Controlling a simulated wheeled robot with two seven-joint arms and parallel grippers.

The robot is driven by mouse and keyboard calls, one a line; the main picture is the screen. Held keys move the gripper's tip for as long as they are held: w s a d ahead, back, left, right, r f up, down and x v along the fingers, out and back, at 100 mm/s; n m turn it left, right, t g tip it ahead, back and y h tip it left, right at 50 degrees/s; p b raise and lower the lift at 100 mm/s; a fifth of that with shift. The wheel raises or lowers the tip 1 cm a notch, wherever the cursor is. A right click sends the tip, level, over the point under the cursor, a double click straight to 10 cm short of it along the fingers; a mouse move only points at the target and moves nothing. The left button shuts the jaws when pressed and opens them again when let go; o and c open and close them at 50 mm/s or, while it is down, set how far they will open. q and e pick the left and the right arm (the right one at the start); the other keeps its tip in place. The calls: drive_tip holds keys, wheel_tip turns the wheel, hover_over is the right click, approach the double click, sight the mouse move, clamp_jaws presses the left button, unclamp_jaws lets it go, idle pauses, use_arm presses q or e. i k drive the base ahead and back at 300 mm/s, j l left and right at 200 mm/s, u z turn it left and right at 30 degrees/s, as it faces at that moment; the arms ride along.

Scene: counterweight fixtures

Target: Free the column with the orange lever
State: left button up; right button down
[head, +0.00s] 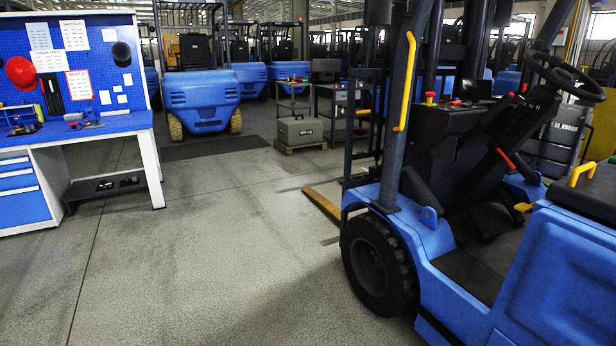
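A blue forklift (556,262) fills the right side of the head view. Its black steering wheel (566,76) tops a tilted dark steering column (520,130). A short red-orange lever (507,161) sticks out low on the column, toward the seat side. I cannot tell whether the column is locked. Neither of my grippers is in view.
The forklift's front wheel (376,262) and yellow grab bar (405,82) stand on its near side. A grey box (300,131) sits on a pallet. A blue workbench (85,128) stands at left. The concrete floor (200,255) between is clear.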

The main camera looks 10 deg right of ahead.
sight(495, 148)
drive_tip(key=i+l+z, duration=0.3)
drive_tip(key=i, duration=0.4)
drive_tip(key=i+z, duration=0.3)
drive_tip(key=i, duration=0.4)
drive_tip(key=i+z, duration=0.3)
drive_tip(key=i, duration=0.4)
drive_tip(key=i+j+z, duration=0.3)
drive_tip(key=i, duration=0.4)
